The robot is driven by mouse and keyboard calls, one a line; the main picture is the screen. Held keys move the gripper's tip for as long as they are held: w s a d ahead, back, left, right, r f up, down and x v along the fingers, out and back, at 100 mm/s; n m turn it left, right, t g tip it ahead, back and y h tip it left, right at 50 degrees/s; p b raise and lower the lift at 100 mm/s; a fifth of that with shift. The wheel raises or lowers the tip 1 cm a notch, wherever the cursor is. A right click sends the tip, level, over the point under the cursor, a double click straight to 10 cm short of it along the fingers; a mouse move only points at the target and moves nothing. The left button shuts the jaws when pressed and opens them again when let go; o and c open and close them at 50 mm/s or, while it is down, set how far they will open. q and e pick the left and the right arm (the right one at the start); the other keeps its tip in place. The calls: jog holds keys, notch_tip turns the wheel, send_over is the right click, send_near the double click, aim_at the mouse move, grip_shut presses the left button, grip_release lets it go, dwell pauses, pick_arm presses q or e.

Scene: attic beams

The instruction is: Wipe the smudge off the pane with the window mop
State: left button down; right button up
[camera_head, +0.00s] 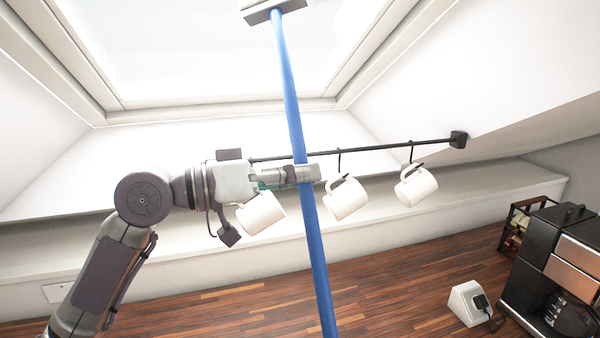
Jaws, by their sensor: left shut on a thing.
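The window mop is a long blue pole (291,100) with a grey-white head (270,10) at the top edge of the head view. My left gripper (304,174) is shut around the pole at about mid-height, and the pole stands nearly upright, leaning slightly. The mop head appears in front of the bright skylight pane (190,45); I cannot tell whether it touches the glass. No smudge can be made out on the visible part of the pane. My right gripper is out of view.
A black rail (400,145) runs behind the pole, with white mugs hanging on hooks, one (345,198) just right of the pole and another (416,187) further right. A black coffee machine (545,265) and a white socket box (467,303) are at lower right. A pale ledge (160,245) crosses behind.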

aim_at(306, 228)
pick_arm(q)
jog(key=s+f, duration=0.1)
jog(key=f+b, duration=0.1)
jog(key=f, duration=0.1)
jog(key=s+f+b, duration=0.1)
jog(key=shift+s+d+f, duration=0.35)
jog(key=shift+d, duration=0.05)
jog(key=shift+s+d+f+b, duration=0.1)
jog(key=shift+s+f+b, duration=0.25)
jog(key=shift+b, duration=0.1)
jog(key=shift+w, duration=0.1)
dwell(0.4)
